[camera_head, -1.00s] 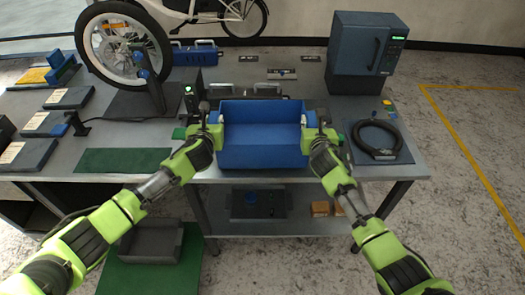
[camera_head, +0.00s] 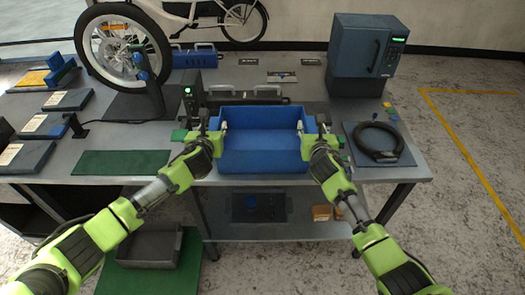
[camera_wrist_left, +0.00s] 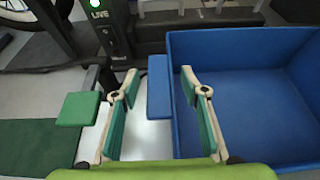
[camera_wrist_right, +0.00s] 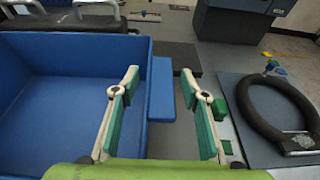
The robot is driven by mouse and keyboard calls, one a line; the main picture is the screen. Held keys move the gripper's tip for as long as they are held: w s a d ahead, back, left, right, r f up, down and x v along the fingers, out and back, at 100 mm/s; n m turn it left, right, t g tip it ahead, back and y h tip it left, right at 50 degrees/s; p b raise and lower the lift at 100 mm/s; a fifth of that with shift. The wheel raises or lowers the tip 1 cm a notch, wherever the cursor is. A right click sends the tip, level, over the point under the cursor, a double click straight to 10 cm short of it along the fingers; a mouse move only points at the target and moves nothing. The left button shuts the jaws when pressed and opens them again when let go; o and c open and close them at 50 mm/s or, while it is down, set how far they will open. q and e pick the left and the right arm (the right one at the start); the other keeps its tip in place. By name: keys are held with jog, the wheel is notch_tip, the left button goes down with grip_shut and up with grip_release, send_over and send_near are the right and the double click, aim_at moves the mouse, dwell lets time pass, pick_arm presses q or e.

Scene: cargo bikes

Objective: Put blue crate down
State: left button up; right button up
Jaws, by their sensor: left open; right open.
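The blue crate (camera_head: 262,158) is empty and stands upright at the front edge of the grey workbench, between my two grippers. My left gripper (camera_head: 214,128) is open at the crate's left side. In the left wrist view its fingers straddle the left wall and the blue side handle (camera_wrist_left: 159,88), one finger over the inside. My right gripper (camera_head: 310,128) is open at the right side. In the right wrist view its fingers straddle the right wall and handle (camera_wrist_right: 161,90) the same way. Gaps show between fingers and handles. The crate's underside is hidden.
A black cable ring on a mat (camera_head: 378,143) lies to the right. A green mat (camera_head: 122,162) lies to the left. A bike wheel on a stand (camera_head: 125,45) and a dark blue cabinet (camera_head: 365,55) stand behind. A grey tray (camera_head: 148,247) lies below left.

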jog(key=shift+s, duration=0.15)
pick_arm(q)
jog(key=v, duration=1.1)
pick_arm(e)
jog(key=v, duration=1.2)
pick_arm(q)
jog(key=shift+s, duration=0.1)
